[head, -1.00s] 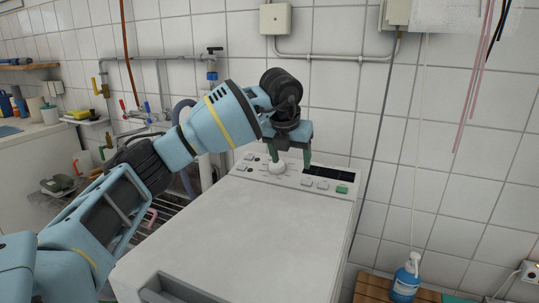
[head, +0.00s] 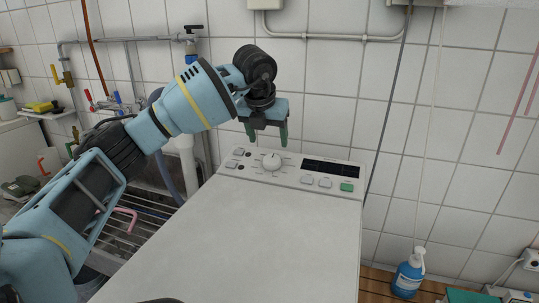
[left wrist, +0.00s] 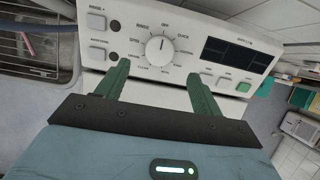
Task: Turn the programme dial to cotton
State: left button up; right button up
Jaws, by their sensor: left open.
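The programme dial (head: 272,161) is a round white knob on the sloped control panel (head: 240,176) at the back of the white top-loading washing machine (head: 250,235). In the left wrist view the dial (left wrist: 160,48) has a dark pointer line aimed at the top of the ring of labels, near OFF. The cotton label is too small to read. My left gripper (head: 267,134) is open and empty above the dial, its green fingers pointing down and apart from it. In the left wrist view the fingertips (left wrist: 158,71) lie either side below the dial. My right gripper is not in view.
Grey push buttons (head: 316,181), a green button (head: 347,187) and a dark display (head: 331,168) sit right of the dial. The tiled wall with pipes (head: 330,37) is close behind. A blue bottle (head: 408,275) stands on slats at right. The machine's lid is clear.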

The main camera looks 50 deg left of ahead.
aim_at(272, 159)
pick_arm(q)
jog(key=x, duration=0.6)
jog(key=shift+f+b, duration=0.25)
jog(key=shift+b, duration=0.1)
jog(key=shift+w+a+f, duration=0.2)
jog(key=shift+w+f, duration=0.1)
jog(key=shift+f, duration=0.3)
jog(key=shift+c, duration=0.5)
